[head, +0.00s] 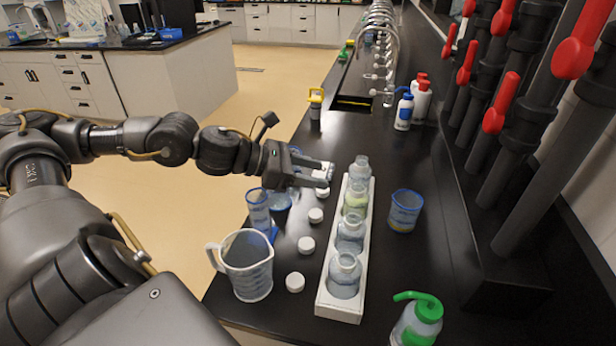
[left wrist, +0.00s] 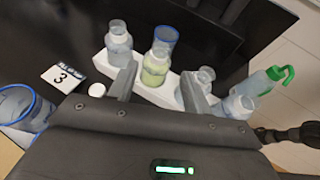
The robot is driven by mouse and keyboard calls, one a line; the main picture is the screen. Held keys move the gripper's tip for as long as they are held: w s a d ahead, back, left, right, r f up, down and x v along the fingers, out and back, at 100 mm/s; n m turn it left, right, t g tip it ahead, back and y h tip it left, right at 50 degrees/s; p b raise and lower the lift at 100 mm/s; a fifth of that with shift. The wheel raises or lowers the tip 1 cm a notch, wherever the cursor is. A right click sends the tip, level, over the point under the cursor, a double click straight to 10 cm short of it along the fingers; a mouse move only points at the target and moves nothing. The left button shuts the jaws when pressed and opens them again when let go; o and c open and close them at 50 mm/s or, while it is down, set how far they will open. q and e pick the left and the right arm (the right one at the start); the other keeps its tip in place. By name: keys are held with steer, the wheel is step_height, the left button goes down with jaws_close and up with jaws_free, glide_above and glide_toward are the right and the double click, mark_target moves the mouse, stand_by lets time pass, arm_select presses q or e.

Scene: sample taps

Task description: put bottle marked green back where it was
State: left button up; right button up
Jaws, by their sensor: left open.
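A bottle with yellow-green contents (head: 355,199) stands upright in a long white rack (head: 328,296) on the black bench. Several other bottles with clear or bluish contents stand in the same rack, one (head: 359,169) at its far end. My left gripper (head: 327,173) is open and empty, just left of the rack's far part. In the left wrist view the green bottle (left wrist: 155,68) shows between and beyond the two open fingers, apart from them. The rack (left wrist: 165,93) is partly hidden by the fingers. My right gripper is out of view.
White caps (head: 306,245) lie left of the rack. A measuring jug (head: 246,268) and a blue-rimmed cylinder (head: 258,208) stand farther left. A blue-rimmed beaker (head: 405,211) and a green-topped wash bottle (head: 418,322) are right. A number 3 card (left wrist: 63,77) lies on the bench.

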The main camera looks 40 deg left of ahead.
arm_select(q)
steer(key=shift+s+a+r, duration=0.15)
steer(key=shift+s+r, duration=0.05)
steer(key=shift+s, duration=0.1)
steer(key=shift+a, duration=0.1)
stand_by(0.5)
